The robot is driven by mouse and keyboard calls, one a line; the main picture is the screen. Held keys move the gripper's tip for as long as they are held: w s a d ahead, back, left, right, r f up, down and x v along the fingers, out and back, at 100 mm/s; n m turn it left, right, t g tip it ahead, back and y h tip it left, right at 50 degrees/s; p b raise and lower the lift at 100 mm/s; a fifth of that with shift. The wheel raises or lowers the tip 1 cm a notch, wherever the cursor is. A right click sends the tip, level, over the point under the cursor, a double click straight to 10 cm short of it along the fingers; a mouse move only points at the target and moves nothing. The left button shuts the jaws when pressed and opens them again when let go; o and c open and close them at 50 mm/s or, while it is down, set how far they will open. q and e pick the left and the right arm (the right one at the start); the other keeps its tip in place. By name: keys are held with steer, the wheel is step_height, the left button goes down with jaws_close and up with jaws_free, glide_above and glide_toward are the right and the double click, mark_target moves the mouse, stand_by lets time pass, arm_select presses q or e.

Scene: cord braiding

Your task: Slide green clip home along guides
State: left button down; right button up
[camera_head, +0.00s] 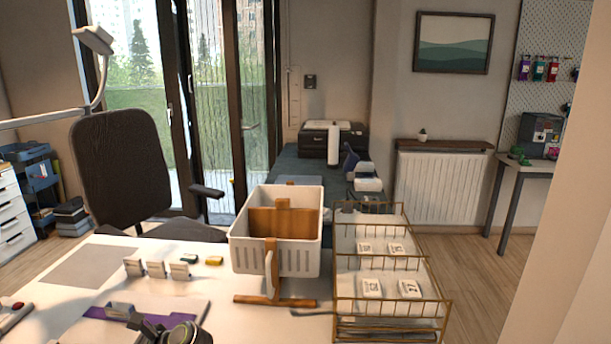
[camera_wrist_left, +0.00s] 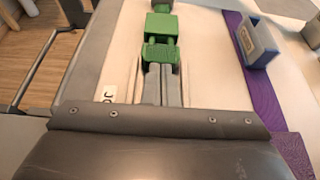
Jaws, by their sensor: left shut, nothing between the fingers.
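The green clip (camera_wrist_left: 161,27) lies on a pale surface at the top middle of the left wrist view. It has a wide block and a narrower, textured part nearer to me. My left gripper (camera_wrist_left: 160,70) is shut and empty, with its two grey fingers side by side, pointing at the clip's near end. The tips are right at that end; I cannot tell whether they touch it. Thin pale lines run along both sides of the fingers; whether these are the guides is unclear. In the head view, my left gripper (camera_head: 136,320) is at the bottom edge. My right gripper is not in view.
A purple strip (camera_wrist_left: 243,65) with a grey-blue block (camera_wrist_left: 258,42) lies right of the clip. In the head view, a white basket (camera_head: 243,261) and a brass wire rack (camera_head: 389,304) stand at the right. Several small pale holders (camera_head: 156,269) stand behind the strip.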

arm_select(q)
steer(key=shift+a+f, duration=0.1)
steer(key=shift+a, duration=0.4)
steer(key=shift+a, duration=0.3)
steer(key=shift+d+r+p, duration=0.45)
steer(key=shift+d+r, duration=0.05)
steer(key=shift+r, duration=0.35)
steer(key=shift+d+r+p, duration=0.5)
steer(key=shift+d+r, duration=0.05)
steer(key=shift+r, duration=0.3)
steer(key=shift+d+r+p, duration=0.45)
steer(key=shift+d+r, duration=0.05)
steer(key=shift+r, duration=0.35)
